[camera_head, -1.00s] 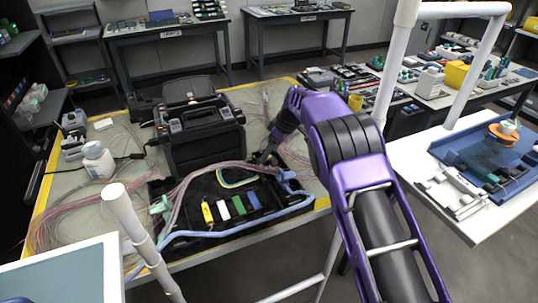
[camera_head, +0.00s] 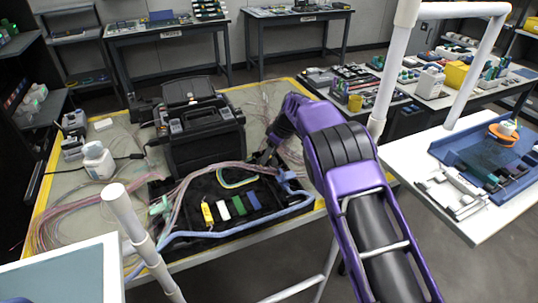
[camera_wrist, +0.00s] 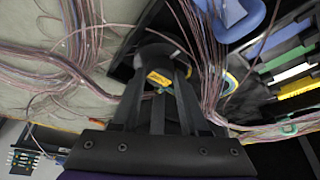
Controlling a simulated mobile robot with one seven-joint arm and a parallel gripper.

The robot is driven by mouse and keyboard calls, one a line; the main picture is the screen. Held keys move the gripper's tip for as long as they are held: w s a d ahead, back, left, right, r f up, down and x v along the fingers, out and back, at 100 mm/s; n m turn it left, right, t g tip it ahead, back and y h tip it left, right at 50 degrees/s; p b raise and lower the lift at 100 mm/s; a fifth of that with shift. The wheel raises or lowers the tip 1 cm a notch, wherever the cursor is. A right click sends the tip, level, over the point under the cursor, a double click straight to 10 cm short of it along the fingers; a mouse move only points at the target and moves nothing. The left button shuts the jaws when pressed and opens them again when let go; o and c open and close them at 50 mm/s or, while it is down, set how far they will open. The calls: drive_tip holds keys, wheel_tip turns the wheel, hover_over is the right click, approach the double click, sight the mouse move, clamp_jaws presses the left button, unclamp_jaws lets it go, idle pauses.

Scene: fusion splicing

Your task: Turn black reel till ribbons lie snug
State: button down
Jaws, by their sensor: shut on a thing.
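My gripper (camera_wrist: 165,75) shows at the centre of the wrist view, its dark fingers closed on a dark rounded part with a yellow label, which I take to be the black reel (camera_wrist: 152,53). In the head view my gripper (camera_head: 266,157) reaches the back right of the black tray (camera_head: 180,236), and the reel is hard to make out there. Pinkish fiber ribbons (camera_head: 205,171) arc over the tray's left and back. In the wrist view, ribbons (camera_wrist: 200,50) run close beside the reel on its right. Whether they lie tight against it I cannot tell.
Yellow, white, green and blue blocks (camera_head: 238,206) sit in the tray. A pale blue tube (camera_head: 225,234) curves along its front. A black splicer machine (camera_head: 200,135) stands behind the tray. Loose fibers (camera_head: 75,205) spread over the table on the left.

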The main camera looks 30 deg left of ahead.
drive_tip(key=shift+m, duration=0.3)
drive_tip(key=m+t, duration=0.1)
drive_tip(key=m, duration=0.1)
drive_tip(key=m+t+b, duration=0.1)
drive_tip(key=m, duration=0.1)
drive_tip(key=shift+s+a+m+h, duration=0.1)
drive_tip(key=shift+s+m+h, duration=0.1)
drive_tip(key=shift+m+h, duration=0.1)
drive_tip(key=m, duration=0.2)
drive_tip(key=m+t+h, duration=0.1)
drive_tip(key=m, duration=0.2)
drive_tip(key=shift+s+a+t+h, duration=0.1)
drive_tip(key=shift+t+h, duration=0.2)
drive_tip(key=m+h, duration=0.1)
drive_tip(key=m, duration=0.2)
drive_tip(key=m+h, duration=0.1)
drive_tip(key=m, duration=0.2)
drive_tip(key=shift+a+m+t, duration=0.2)
drive_tip(key=shift+m+t, duration=0.1)
drive_tip(key=m+h, duration=0.1)
drive_tip(key=m, duration=0.2)
drive_tip(key=shift+m+h, duration=0.4)
drive_tip(key=shift+a+m, duration=0.1)
drive_tip(key=shift+m, duration=0.6)
drive_tip(key=shift+c, duration=2.1)
unclamp_jaws()
